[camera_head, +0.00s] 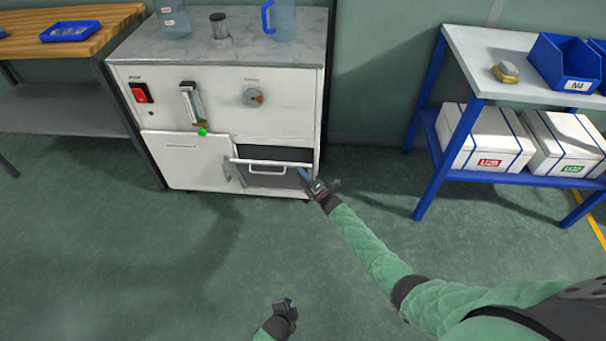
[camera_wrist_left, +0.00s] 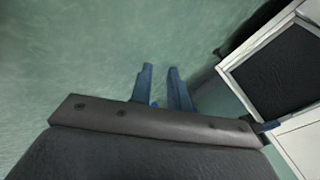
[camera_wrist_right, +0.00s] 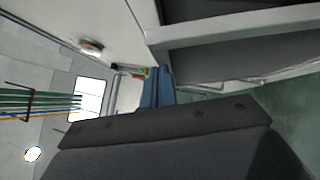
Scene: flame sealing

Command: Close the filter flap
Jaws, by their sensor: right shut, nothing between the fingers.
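The filter flap (camera_head: 270,170) is a white-framed panel with a bar handle at the lower right of the white cabinet (camera_head: 215,82). It is tilted outward, with a dark opening (camera_head: 275,153) above it. My right gripper (camera_head: 306,177) is shut and empty at the flap's right edge. In the right wrist view its fingers (camera_wrist_right: 158,72) lie together beside a pale frame edge (camera_wrist_right: 235,32); I cannot tell whether they touch it. My left gripper (camera_head: 285,303) is low over the floor, away from the cabinet. Its fingers (camera_wrist_left: 160,70) stand apart and empty in the left wrist view.
A white door (camera_head: 185,160) is left of the flap. Above are a red switch (camera_head: 141,93), a flow meter (camera_head: 192,105) and a knob (camera_head: 253,97). A blue-framed shelf (camera_head: 470,85) with boxes stands right. The floor before the cabinet is clear.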

